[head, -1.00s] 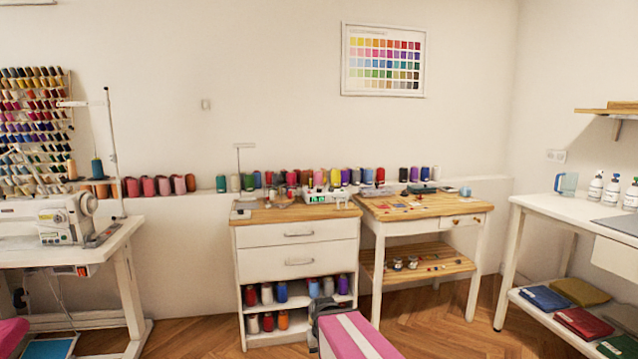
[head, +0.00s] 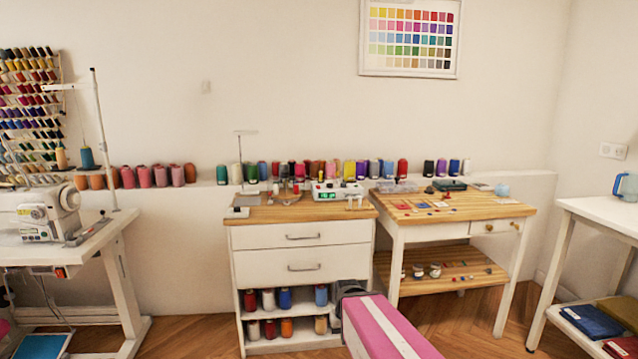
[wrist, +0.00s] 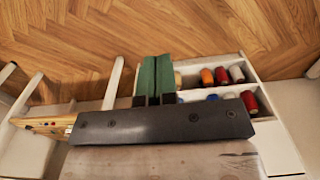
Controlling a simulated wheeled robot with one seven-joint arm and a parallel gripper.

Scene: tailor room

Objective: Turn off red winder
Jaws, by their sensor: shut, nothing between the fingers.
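A white device with a green lit display (head: 337,190) stands at the back right of the wooden top of the white drawer cabinet (head: 300,243). Small upright parts with reddish bits (head: 291,190) stand just left of it. I cannot tell for sure which of these is the red winder, and its switch is too small to make out. My gripper (wrist: 155,62) shows in the wrist view with its two green fingers together and empty. It is near the cabinet's open spool shelves, with no winder in that view.
The cabinet's lower shelves hold several spools (head: 285,299). A wooden-topped table (head: 450,222) with small items stands to the right. A sewing machine (head: 40,212) is at the left. Thread cones line the wall ledge. The wooden floor (head: 185,340) is clear left of the cabinet.

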